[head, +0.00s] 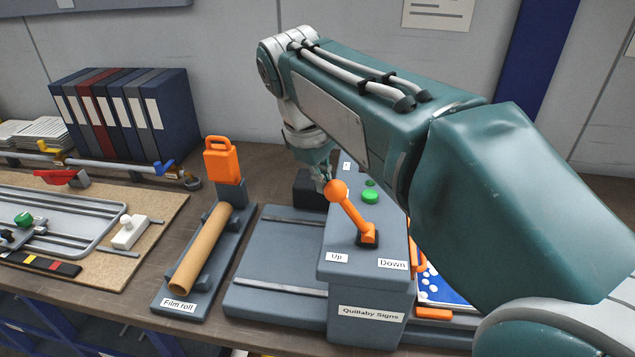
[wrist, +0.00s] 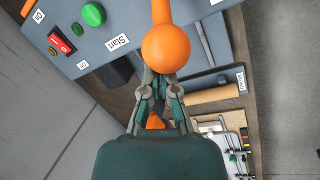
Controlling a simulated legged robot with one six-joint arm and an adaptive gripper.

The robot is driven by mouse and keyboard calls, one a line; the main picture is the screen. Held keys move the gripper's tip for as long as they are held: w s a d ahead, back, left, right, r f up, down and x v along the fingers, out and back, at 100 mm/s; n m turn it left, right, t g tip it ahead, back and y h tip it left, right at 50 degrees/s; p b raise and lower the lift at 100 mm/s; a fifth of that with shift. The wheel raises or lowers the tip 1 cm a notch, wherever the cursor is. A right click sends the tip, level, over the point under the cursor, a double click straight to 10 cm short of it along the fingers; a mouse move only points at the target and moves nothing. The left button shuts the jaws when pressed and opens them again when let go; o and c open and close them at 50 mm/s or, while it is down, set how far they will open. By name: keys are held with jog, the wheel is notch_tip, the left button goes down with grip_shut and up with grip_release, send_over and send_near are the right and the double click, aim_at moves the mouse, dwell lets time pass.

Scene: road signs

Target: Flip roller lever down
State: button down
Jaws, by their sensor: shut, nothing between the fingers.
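The roller lever (head: 353,214) is an orange stem with a round orange ball on top. It rises from a black slot on the grey control box (head: 367,265) and leans left, toward the "Up" label (head: 337,258). The "Down" label (head: 393,265) is on the right of the lever's base. My gripper (head: 322,182) is just left of and behind the ball. In the wrist view, the shut, empty fingertips (wrist: 161,82) are at the edge of the ball (wrist: 166,48). I cannot tell whether they touch it.
Green buttons (head: 370,196) are on the box behind the lever, and a red switch (wrist: 60,40) shows in the wrist view. Left of the box is a flat grey bed (head: 275,262), then a brown film roll (head: 201,248) on a stand with an orange handle (head: 221,160). Binders (head: 120,115) stand behind.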

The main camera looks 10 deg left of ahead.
jog(key=shift+d+r, duration=0.15)
jog(key=shift+d, duration=0.05)
jog(key=shift+d+r+y, duration=0.45)
jog(key=shift+d+y, duration=0.15)
jog(key=shift+y, duration=0.2)
jog(key=d+m+y, duration=0.1)
jog(key=d+y, duration=0.9)
jog(key=d, duration=0.1)
jog(key=shift+d+r, duration=0.2)
